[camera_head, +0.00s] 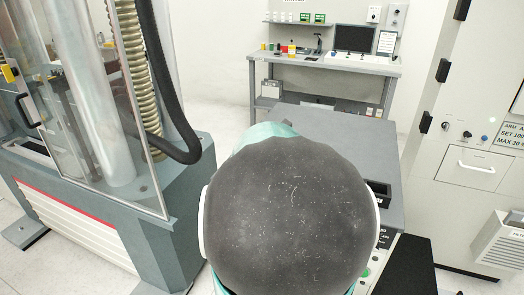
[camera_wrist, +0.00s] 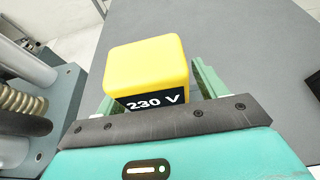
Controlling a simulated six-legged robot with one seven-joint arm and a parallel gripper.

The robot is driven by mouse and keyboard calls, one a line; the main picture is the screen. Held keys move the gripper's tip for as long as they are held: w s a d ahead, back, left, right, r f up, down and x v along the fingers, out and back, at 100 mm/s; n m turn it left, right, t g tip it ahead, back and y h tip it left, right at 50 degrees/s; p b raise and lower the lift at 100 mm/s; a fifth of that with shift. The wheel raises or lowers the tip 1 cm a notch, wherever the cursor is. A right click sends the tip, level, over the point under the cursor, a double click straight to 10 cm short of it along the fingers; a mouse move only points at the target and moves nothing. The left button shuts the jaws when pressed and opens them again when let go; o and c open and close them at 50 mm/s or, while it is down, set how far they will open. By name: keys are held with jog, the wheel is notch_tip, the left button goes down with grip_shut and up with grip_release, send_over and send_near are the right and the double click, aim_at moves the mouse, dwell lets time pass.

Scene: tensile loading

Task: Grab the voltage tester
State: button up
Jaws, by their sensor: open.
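The voltage tester (camera_wrist: 146,70) is a yellow block with a dark band marked "230 V", seen in the wrist view on or just above a grey surface. My gripper (camera_wrist: 152,84) is open, with one greenish finger on each side of the tester. The right finger is close to the tester's side; I cannot tell whether either finger touches it. In the head view the tester and the fingers are hidden behind my arm.
A grey worktop (camera_head: 330,135) lies beyond my arm. A glass-fronted testing machine (camera_head: 105,110) with a black hose (camera_head: 170,90) stands at left. A white cabinet (camera_head: 470,130) stands at right. A bench (camera_head: 325,66) with a monitor stands at the back wall.

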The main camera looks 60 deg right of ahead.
jog(key=c, duration=1.2)
jog(key=shift+r, duration=0.15)
